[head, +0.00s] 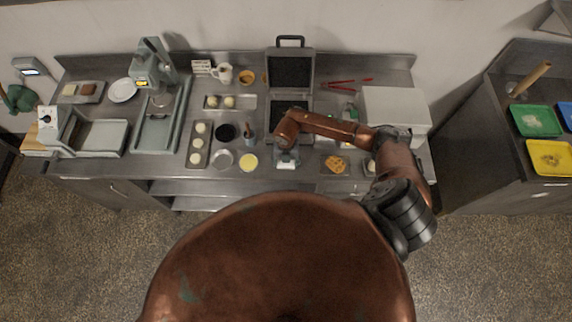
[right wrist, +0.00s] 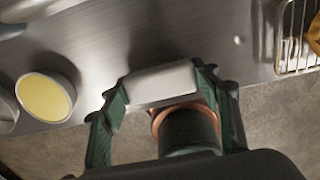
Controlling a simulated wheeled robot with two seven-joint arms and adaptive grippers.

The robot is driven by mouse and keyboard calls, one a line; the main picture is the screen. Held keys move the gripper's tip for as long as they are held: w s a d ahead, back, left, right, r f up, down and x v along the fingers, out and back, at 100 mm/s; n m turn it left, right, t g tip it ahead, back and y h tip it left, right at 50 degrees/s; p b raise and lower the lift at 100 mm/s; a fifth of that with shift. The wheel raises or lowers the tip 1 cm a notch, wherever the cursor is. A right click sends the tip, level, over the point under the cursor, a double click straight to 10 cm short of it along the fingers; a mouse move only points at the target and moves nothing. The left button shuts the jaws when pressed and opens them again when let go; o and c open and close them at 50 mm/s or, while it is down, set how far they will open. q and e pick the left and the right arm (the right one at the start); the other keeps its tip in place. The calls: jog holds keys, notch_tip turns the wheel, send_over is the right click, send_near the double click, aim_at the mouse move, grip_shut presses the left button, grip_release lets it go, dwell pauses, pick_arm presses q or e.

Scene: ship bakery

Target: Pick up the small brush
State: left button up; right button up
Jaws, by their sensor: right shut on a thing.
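My right gripper (head: 287,160) is at the front edge of the steel counter (head: 310,172), below the open grey case. In the right wrist view its green fingers (right wrist: 162,88) are closed on both sides of a pale, block-shaped thing, which I take to be the small brush (right wrist: 162,82). A copper ring and a dark green round part show just below the block. Bristles cannot be made out. In the head view the held thing is too small to tell clearly. My left gripper is not in view.
A yellow-filled bowl (head: 248,162) and a clear bowl (head: 222,160) stand left of the gripper. A dark cup with tools (head: 249,131) is behind them. An orange-brown item (head: 335,164) lies to the right. The open case (head: 290,68) and red tongs (head: 346,83) are farther back.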

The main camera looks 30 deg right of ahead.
jog(key=shift+r+b, duration=0.3)
jog(key=shift+r, duration=0.1)
jog(key=shift+w+r+b, duration=0.1)
jog(key=shift+r+b, duration=0.35)
jog(key=shift+r, duration=0.2)
jog(key=s+a+r+b, duration=0.4)
jog(key=s+a+r, duration=0.6)
jog(key=shift+r, duration=0.15)
jog(key=shift+a, duration=0.1)
